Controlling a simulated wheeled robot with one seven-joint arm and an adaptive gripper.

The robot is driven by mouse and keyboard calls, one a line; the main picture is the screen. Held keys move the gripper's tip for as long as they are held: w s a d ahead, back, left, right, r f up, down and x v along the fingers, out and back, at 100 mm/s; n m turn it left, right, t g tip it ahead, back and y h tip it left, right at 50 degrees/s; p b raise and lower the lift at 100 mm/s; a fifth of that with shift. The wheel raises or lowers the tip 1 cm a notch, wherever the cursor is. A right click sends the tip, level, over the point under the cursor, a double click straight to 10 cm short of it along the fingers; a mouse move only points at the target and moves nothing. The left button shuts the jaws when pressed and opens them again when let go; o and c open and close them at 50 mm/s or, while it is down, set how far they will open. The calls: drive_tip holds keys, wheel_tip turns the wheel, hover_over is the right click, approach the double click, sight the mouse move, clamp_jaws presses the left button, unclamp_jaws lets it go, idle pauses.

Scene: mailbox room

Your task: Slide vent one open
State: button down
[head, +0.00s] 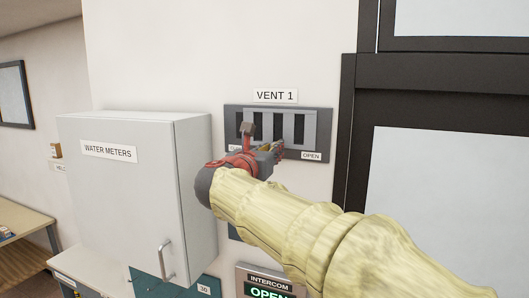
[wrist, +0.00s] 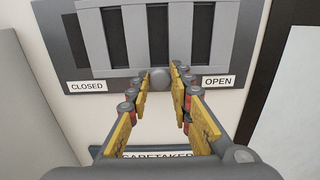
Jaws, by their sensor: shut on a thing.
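Vent 1 (head: 317,112) is a dark grey wall frame with a lighter slotted slider plate (wrist: 178,68) over it. Dark openings show between the plate's bars. A round grey knob (wrist: 160,77) sits at the plate's lower edge, between the CLOSED label (wrist: 87,87) on the left and the OPEN label (wrist: 218,81) on the right. My gripper (wrist: 160,80) has its yellow-padded fingers on both sides of the knob and is shut on it. In the head view my gripper (head: 266,150) covers the vent's lower part and most of the CLOSED label.
A grey water meters cabinet (head: 130,190) juts from the wall to the left of my arm. A dark door or window frame (head: 352,130) stands close on the right. An intercom panel (head: 262,280) is below my arm.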

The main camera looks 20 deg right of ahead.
drive_tip(key=c, duration=1.6)
unclamp_jaws()
drive_tip(key=shift+s+d, duration=0.1)
drive_tip(key=shift+d, duration=0.15)
drive_tip(key=shift+s+a, duration=0.1)
drive_tip(key=shift+a, duration=0.05)
drive_tip(key=v, duration=1.1)
drive_tip(key=shift+s+a, duration=0.2)
drive_tip(key=shift+s, duration=0.1)
